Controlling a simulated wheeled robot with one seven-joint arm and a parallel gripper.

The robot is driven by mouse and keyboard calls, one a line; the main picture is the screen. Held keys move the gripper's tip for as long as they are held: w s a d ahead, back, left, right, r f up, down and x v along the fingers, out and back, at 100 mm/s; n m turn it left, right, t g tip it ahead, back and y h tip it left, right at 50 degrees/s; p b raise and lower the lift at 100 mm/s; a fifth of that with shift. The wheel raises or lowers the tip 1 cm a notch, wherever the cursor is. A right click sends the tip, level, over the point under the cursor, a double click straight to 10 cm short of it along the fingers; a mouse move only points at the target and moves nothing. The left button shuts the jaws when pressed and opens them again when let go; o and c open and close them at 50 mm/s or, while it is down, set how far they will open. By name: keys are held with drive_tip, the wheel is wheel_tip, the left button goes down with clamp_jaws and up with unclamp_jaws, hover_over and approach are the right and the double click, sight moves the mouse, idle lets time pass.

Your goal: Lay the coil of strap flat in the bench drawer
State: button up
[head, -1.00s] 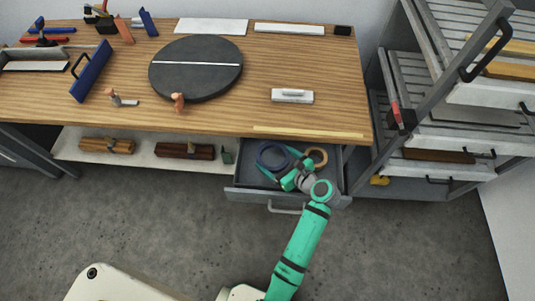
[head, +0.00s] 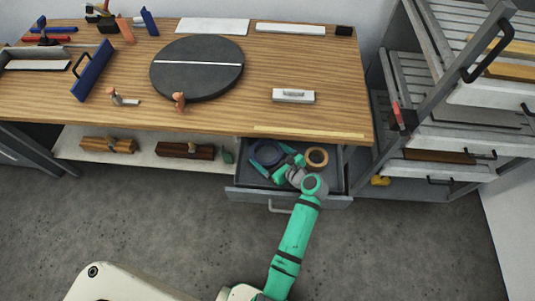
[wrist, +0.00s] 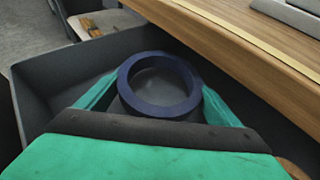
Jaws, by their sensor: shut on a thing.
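The coil of strap is a dark blue ring (head: 267,153) inside the open grey bench drawer (head: 246,194), towards its left side. My gripper (head: 274,161) reaches into the drawer and is shut on the coil. In the wrist view the coil (wrist: 158,108) lies between my two green fingers (wrist: 158,100), its ring face turned up to the camera and its hole showing. The drawer wall (wrist: 35,100) shows to the left. The coil's underside is hidden, so I cannot tell whether it touches the drawer floor.
A tan ring (head: 317,156) lies in the drawer to the right of the coil. The wooden bench top (head: 225,118) overhangs the drawer's back. A shelf with wooden planes (head: 186,151) is to the left, and a slatted rack (head: 440,110) stands at right.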

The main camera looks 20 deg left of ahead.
drive_tip(key=shift+s+f, duration=0.2)
drive_tip(key=shift+f, duration=0.5)
drive_tip(key=o, duration=0.9)
drive_tip(key=shift+f, duration=0.1)
drive_tip(key=shift+r, duration=0.3)
drive_tip(key=v, duration=0.8)
drive_tip(key=r+v, duration=0.1)
drive_tip(key=v, duration=0.3)
drive_tip(key=shift+w+r, duration=0.15)
drive_tip(key=shift+r, duration=0.05)
